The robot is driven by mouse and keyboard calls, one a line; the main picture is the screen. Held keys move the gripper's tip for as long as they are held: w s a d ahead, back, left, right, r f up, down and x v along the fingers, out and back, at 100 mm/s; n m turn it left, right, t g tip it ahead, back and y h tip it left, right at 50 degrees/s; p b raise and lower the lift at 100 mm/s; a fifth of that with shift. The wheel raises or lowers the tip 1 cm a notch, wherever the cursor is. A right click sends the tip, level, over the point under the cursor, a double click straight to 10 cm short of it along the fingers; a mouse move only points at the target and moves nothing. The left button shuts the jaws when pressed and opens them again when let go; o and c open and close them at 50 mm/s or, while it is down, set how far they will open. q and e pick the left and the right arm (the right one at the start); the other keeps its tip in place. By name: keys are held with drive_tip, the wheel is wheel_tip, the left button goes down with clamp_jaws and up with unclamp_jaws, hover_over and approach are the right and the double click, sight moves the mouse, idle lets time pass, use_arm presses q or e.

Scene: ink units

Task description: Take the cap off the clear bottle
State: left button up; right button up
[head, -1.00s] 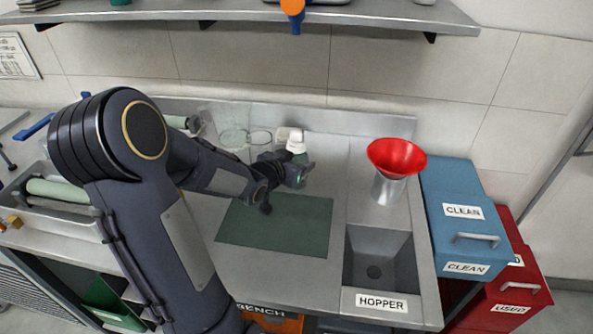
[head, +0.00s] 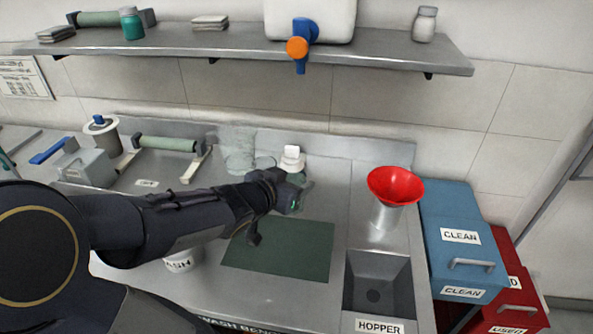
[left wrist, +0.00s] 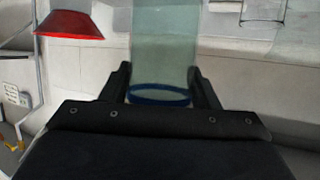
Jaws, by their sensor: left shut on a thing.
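My left gripper (head: 290,196) is over the bench at the back edge of the green mat (head: 290,250). In the left wrist view its two fingers (left wrist: 160,92) are shut on a clear, pale green bottle (left wrist: 163,45) with a blue ring across it near the fingers. In the head view the bottle is mostly hidden by the gripper. A white cap-like piece (head: 291,151) shows just behind the gripper; whether it is on the held bottle or on something behind cannot be told. My right gripper is not in view.
A red funnel (head: 396,186) stands on a metal vessel to the right, near the hopper basin (head: 378,283). Clear glassware (head: 239,152) stands left of the gripper. A shelf (head: 240,52) overhangs the back. The green mat looks empty.

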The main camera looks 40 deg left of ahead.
use_arm(q)
drive_tip(key=shift+s+d+r+p, duration=0.2)
drive_tip(key=shift+s+d+r, duration=0.1)
drive_tip(key=shift+s, duration=0.3)
drive_tip(key=shift+s+d+r+p, duration=0.25)
drive_tip(key=shift+s+d+r, duration=0.1)
drive_tip(key=shift+s, duration=0.3)
drive_tip(key=shift+s+d+r+p, duration=0.2)
drive_tip(key=shift+s+d+r, duration=0.1)
drive_tip(key=shift+s, duration=0.3)
drive_tip(key=o, duration=0.8)
drive_tip(key=c, duration=1)
